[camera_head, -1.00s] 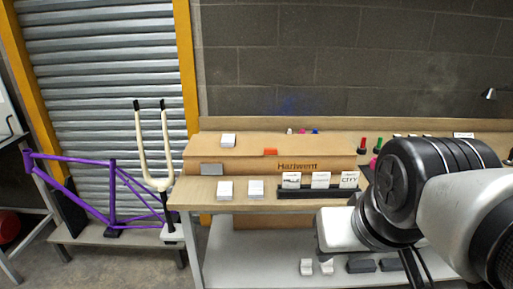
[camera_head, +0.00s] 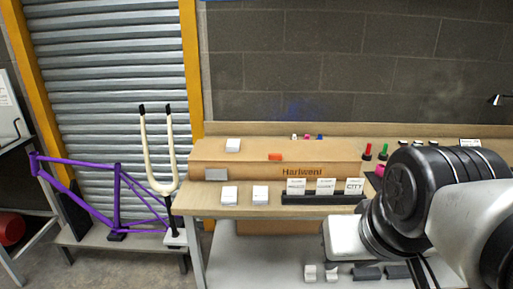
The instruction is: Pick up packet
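Several white packets are in view, and I cannot tell which one the task means. Two small white packets lie side by side on the bench top at its left, the left packet (camera_head: 229,195) and the right packet (camera_head: 260,194). Another white packet (camera_head: 233,145) lies on top of the long cardboard box marked "Hartwent" (camera_head: 312,171). Three labelled white packets, one of them reading "CITY" (camera_head: 354,186), stand in a black rack (camera_head: 325,199). My arm fills the lower right and hides part of the bench. My gripper's fingers are not visible.
The wooden bench (camera_head: 200,203) has a lower grey shelf (camera_head: 255,262) with small white and dark blocks. Red and green items (camera_head: 384,151) stand at the back right. A purple bike frame (camera_head: 115,200) and white fork (camera_head: 161,165) stand on a low stand to the left.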

